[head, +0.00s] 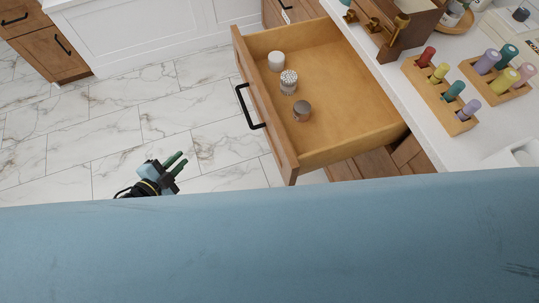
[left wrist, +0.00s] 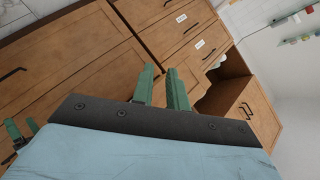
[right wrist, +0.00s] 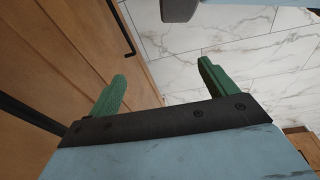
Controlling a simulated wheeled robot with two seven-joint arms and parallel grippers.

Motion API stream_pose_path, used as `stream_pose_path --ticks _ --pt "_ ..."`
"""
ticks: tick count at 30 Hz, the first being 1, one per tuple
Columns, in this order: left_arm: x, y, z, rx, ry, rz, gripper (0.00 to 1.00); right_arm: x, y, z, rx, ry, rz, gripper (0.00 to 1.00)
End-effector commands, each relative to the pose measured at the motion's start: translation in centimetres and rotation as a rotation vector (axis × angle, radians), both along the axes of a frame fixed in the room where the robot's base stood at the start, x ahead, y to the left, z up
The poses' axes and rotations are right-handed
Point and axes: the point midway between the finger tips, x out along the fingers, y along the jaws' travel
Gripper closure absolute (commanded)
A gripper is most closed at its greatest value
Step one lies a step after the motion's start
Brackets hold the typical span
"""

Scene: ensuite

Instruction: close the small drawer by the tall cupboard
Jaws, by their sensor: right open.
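A wooden drawer (head: 268,110) with a black bar handle (head: 249,107) is pulled well out from under the white counter in the head view. A white jar, a jar of cotton swabs and a dark-lidded jar stand in it. My right gripper (right wrist: 162,69) is open and empty, beside wooden fronts in the right wrist view. I cannot tell which front is the tall cupboard.
The counter (head: 400,105) holds peg blocks (head: 440,92) with coloured pegs and a wooden box with brass hooks. White panelling (head: 150,40) and a wooden cabinet (head: 50,50) stand across the room. The marble floor (head: 120,125) left of the drawer is clear.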

Motion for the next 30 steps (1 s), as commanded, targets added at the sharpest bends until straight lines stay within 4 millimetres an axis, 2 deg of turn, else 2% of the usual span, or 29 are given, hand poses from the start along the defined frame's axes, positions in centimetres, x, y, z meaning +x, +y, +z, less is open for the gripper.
stream_pose_path --ticks 1,3,4,6,9,12,15,20,30 --pt "0.9 -1.6 1.1 0.024 -0.122 -0.13 0.92 1.3 -0.2 -1.1 -0.005 -0.015 -0.001 0.16" --pt "0.7 -4.1 3.6 0.051 -0.272 -0.299 1.0 2.6 -0.4 -0.8 -0.012 -0.027 -0.003 0.16" --pt "0.4 -5.0 4.6 0.06 -0.332 -0.368 1.0 3.1 -0.5 -0.6 -0.014 -0.031 -0.003 0.16" --pt "-1.0 -7.0 6.4 0.076 -0.457 -0.516 1.0 4.1 -0.6 -0.1 -0.019 -0.041 -0.005 0.16" --pt "-3.2 -9.0 8.3 0.087 -0.592 -0.679 1.0 5.0 -0.8 0.7 -0.025 -0.052 -0.005 0.16" --pt "-5.0 -10.1 9.5 0.089 -0.678 -0.784 1.0 5.5 -0.9 1.4 -0.03 -0.058 -0.005 0.16" --pt "-6.0 -10.6 10.1 0.089 -0.718 -0.835 1.0 5.7 -0.9 1.8 -0.032 -0.059 -0.005 0.16" --pt "-5.9 -12.0 10.4 0.085 -0.729 -0.844 1.0 5.9 -0.7 2.3 -0.03 -0.062 -0.006 0.16" --pt "-4.0 -18.7 10.4 0.086 -0.729 -0.841 1.0 6.4 0.2 3.7 -0.018 -0.073 -0.005 0.16"
